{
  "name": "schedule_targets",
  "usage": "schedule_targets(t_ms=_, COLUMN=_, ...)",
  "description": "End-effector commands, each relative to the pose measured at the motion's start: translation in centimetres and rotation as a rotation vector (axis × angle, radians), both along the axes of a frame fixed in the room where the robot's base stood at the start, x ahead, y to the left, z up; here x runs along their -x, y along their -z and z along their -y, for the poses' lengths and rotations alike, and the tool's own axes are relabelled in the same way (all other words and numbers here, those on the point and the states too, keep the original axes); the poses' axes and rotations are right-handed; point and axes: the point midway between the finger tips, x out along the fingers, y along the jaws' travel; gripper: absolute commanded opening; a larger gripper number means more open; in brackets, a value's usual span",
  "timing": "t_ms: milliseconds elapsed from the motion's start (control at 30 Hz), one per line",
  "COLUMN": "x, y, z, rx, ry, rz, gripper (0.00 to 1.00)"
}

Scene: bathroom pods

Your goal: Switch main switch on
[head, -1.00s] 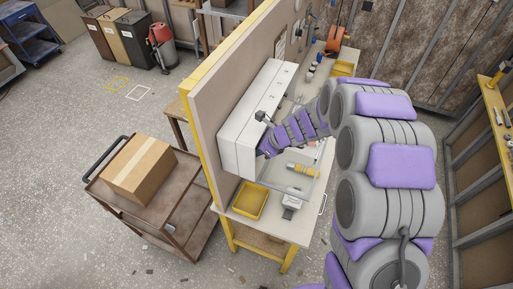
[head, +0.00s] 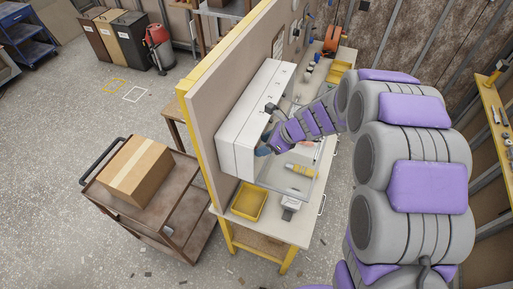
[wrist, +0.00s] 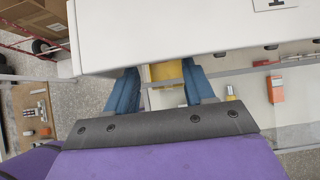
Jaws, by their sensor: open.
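A long white cabinet (head: 250,130) is fixed to the panel above the workbench. In the wrist view its white face (wrist: 190,30) fills the top. My gripper (head: 262,150) is at the cabinet's near end; its blue fingers show beside the front. In the wrist view my gripper (wrist: 160,88) has its two blue fingers apart, their tips at the cabinet's lower edge. A yellow part (wrist: 165,73) shows between them; I cannot tell whether it is on the cabinet or behind it, or whether the fingers touch it. I cannot clearly make out the main switch.
The workbench (head: 283,228) below holds a yellow bin (head: 248,201) and a yellow cylinder (head: 299,170). An orange item (wrist: 275,88) shows at right in the wrist view. A cart (head: 120,210) with a cardboard box (head: 136,170) stands behind the panel. Open floor lies at left.

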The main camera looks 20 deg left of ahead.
Motion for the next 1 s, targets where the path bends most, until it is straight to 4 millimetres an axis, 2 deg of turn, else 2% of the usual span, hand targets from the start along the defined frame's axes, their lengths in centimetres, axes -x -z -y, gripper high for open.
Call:
schedule_targets(t_ms=300, x=0.1, y=-5.3, z=4.3, rx=0.003, ry=0.003, rz=0.005, gripper=0.53)
schedule_targets(t_ms=500, x=0.2, y=-7.8, z=6.1, rx=0.002, ry=0.003, rz=0.002, gripper=0.53)
schedule_targets(t_ms=700, x=0.4, y=-8.8, z=6.8, rx=0.003, ry=0.000, rz=-0.002, gripper=0.53)
schedule_targets(t_ms=1000, x=0.4, y=-8.8, z=6.9, rx=0.003, ry=0.000, rz=-0.002, gripper=0.53)
